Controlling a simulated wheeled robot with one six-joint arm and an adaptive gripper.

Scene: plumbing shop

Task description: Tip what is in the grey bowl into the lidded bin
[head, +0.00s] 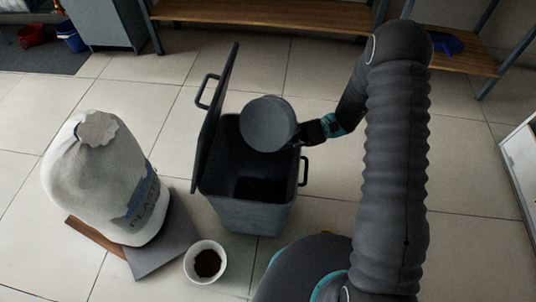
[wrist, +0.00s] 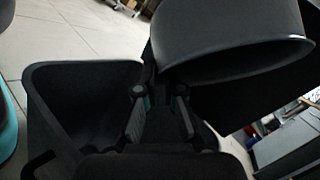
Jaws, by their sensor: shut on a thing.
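My gripper (head: 299,138) is shut on the edge of the grey bowl (head: 268,124) and holds it above the bin's far side. In the head view the bowl shows as a round grey face, strongly tilted; I see no contents in it. In the wrist view the bowl (wrist: 235,35) fills the upper right, beyond my gripper (wrist: 160,103). The dark grey bin (head: 245,214) stands upright on the floor, open at the top. Its lid (head: 213,122) is swung up on the left side. A darker patch shows on the bin's floor; I cannot tell if it is contents or shadow.
A white bowl (head: 205,246) with dark brown stuff stands on the floor in front of the bin. A stuffed white sack (head: 95,190) rests on a grey slab (head: 166,240) at left. A wooden bench (head: 265,15) is behind. Tiled floor at right is clear.

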